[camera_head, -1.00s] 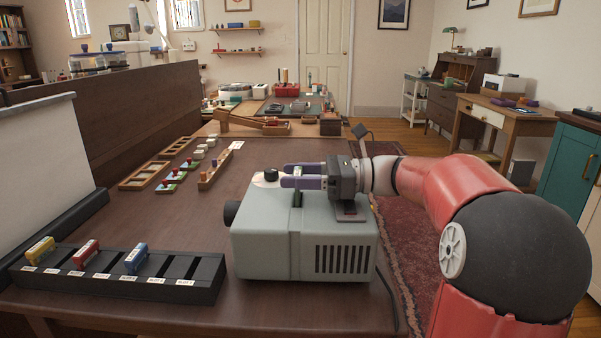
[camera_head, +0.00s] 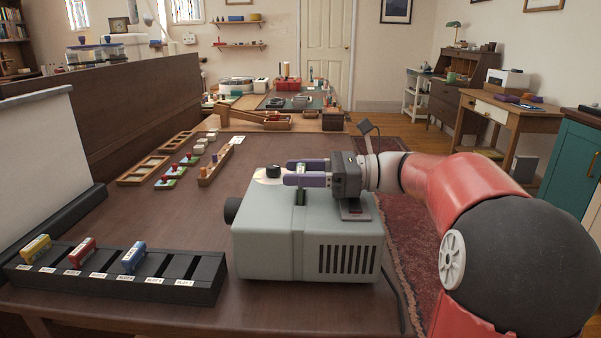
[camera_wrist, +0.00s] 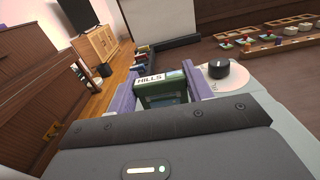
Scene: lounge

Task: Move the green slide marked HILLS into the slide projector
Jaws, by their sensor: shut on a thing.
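The green slide (camera_wrist: 165,92) with a white HILLS label stands between my purple fingers in the wrist view. My gripper (camera_head: 300,173) is shut on it. The gripper is low over the top of the grey slide projector (camera_head: 262,245), and its fingers point left in the head view. A dark slot on the projector's top shows just under the fingers. The fingers largely hide the slide in the head view, so I cannot tell how deep it sits in the slot.
A black knob (camera_wrist: 219,69) stands beside the fingers on the projector. A black slide rack (camera_head: 110,285) with yellow, red and blue slides is at the front left. Wooden trays (camera_head: 144,170) and small blocks lie farther back. The table between is clear.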

